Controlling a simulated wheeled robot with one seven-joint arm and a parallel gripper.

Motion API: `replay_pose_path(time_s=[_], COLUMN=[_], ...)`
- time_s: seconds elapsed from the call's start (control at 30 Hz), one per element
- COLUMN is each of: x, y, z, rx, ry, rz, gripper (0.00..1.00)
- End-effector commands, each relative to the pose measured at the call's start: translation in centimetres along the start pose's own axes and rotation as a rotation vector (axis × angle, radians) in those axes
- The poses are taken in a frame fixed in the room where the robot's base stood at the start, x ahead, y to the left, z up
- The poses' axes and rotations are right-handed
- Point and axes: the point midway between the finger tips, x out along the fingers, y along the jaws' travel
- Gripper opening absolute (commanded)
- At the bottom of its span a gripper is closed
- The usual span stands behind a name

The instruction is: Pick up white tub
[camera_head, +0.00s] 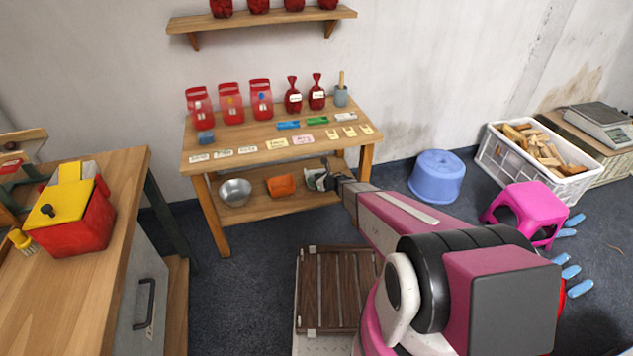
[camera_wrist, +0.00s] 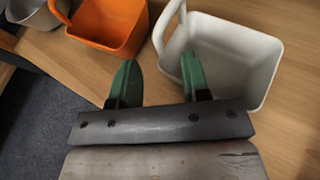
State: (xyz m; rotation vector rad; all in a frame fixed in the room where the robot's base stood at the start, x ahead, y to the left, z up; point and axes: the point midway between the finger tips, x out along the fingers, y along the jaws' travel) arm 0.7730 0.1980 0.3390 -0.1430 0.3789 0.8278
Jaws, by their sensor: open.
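The white tub (camera_wrist: 262,85) is open-topped with a raised handle at its left side. It stands on the lower shelf of the wooden table, and in the head view the tub (camera_head: 311,175) is partly covered by my gripper. My gripper (camera_wrist: 158,60) is open, with green fingers. In the wrist view its right finger overlaps the tub's inside and its left finger is outside, so the tub's left wall and handle lie between them. I cannot tell whether either finger touches the wall.
An orange tub (camera_wrist: 110,25) stands just left of the white tub, and a metal bowl (camera_head: 235,192) is farther left on the same shelf (camera_head: 262,205). The tabletop (camera_head: 230,142) above holds red bags and labels. A slatted wooden crate (camera_head: 335,290) is on the floor in front.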

Motion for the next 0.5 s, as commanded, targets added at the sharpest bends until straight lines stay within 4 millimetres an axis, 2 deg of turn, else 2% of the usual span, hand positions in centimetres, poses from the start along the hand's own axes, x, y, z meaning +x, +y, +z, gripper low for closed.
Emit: replay_pose_path(time_s=[0.3,0.5], x=[4.3,4.6], y=[-0.2,-0.1], z=[-0.2,-0.2], rx=[-0.001,0.000], ry=[0.000,0.000], rz=[0.000,-0.001], gripper=[0.43,0.43])
